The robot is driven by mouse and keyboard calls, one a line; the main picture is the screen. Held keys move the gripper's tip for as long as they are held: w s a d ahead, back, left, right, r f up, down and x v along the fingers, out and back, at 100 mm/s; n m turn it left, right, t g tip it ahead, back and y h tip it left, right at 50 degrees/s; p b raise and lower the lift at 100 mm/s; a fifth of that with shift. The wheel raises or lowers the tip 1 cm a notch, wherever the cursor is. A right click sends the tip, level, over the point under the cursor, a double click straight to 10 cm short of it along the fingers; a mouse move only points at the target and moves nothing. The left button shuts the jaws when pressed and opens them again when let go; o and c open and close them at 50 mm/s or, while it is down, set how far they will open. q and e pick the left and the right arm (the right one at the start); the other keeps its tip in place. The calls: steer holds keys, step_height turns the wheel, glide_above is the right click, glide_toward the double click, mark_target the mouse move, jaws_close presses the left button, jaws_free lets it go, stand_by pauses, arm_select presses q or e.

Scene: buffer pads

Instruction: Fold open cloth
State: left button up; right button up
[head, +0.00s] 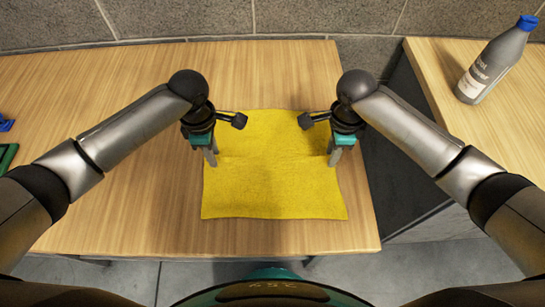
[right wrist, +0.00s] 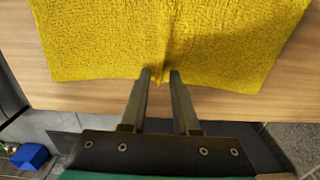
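A yellow cloth (head: 272,190) lies spread on the wooden table, with a faint crease running left to right across its middle. My left gripper (head: 211,160) points down at the cloth's left edge by that crease; its fingers overlap and their gap is hidden. My right gripper (head: 334,159) is at the right edge, level with the left one. In the right wrist view, the right fingers (right wrist: 161,74) stand close together, with a small raised pinch of the cloth (right wrist: 100,45) between their tips.
The wooden table (head: 110,215) is clear to the left of the cloth, with blue and green items at the far left edge. A grey bottle with a blue cap (head: 492,65) stands on a second table at right, across a dark gap. A stone wall is behind.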

arm_select(q)
steer(key=shift+s, duration=0.1)
steer(key=c, duration=0.4)
arm_select(e)
steer(key=shift+s+f, duration=0.1)
steer(key=c, duration=0.4)
arm_select(q)
steer(key=shift+f, duration=0.1)
steer(key=shift+r, duration=0.2)
